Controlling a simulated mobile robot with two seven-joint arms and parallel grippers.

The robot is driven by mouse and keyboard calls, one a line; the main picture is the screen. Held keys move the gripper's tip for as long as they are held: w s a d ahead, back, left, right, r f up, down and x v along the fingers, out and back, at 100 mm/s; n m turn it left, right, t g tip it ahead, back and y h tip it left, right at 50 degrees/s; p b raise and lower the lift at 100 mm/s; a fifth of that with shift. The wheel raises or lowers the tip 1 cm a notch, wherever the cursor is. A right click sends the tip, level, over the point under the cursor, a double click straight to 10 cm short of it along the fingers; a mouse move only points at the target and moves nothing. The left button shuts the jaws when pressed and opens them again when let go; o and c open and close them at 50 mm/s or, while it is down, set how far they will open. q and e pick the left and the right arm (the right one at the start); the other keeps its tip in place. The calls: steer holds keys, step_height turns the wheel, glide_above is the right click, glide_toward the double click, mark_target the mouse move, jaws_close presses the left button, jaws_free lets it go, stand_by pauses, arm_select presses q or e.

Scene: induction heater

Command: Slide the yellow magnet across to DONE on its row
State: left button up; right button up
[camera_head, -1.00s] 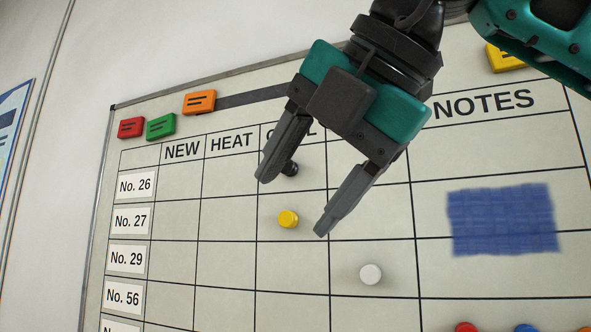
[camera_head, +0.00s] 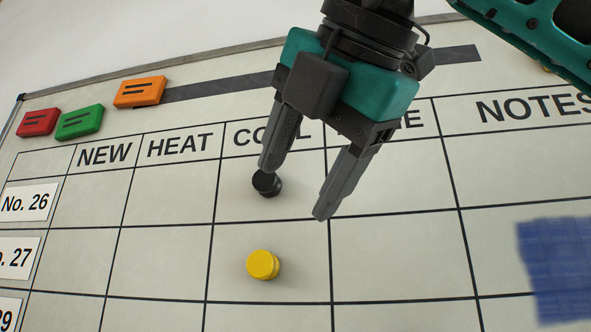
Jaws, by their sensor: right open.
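The yellow magnet (camera_head: 262,265) is a round knob on the whiteboard (camera_head: 165,265). It sits in the No. 27 row, in the column whose heading is partly hidden by my gripper and starts with "CO". My right gripper (camera_head: 294,193) is open and empty, above the yellow magnet in the picture. Its left finger overlaps the view near a black magnet (camera_head: 267,184) in the No. 26 row; I cannot tell whether they touch. The heading right of that column is mostly hidden, with only its last letter or two showing. My left gripper is not in view.
Red (camera_head: 38,122), green (camera_head: 80,122) and orange (camera_head: 140,92) blocks sit along the board's top left. A dark strip (camera_head: 215,86) runs right from the orange one. A blue patch (camera_head: 560,265) is under NOTES.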

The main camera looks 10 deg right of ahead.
mark_target(262, 262)
steer(key=p+x, duration=0.1)
steer(key=x, duration=1)
steer(key=shift+w+a+f, duration=0.1)
steer(key=shift+w+f, duration=0.25)
steer(key=shift+w, duration=0.1)
steer(key=shift+c, duration=0.4)
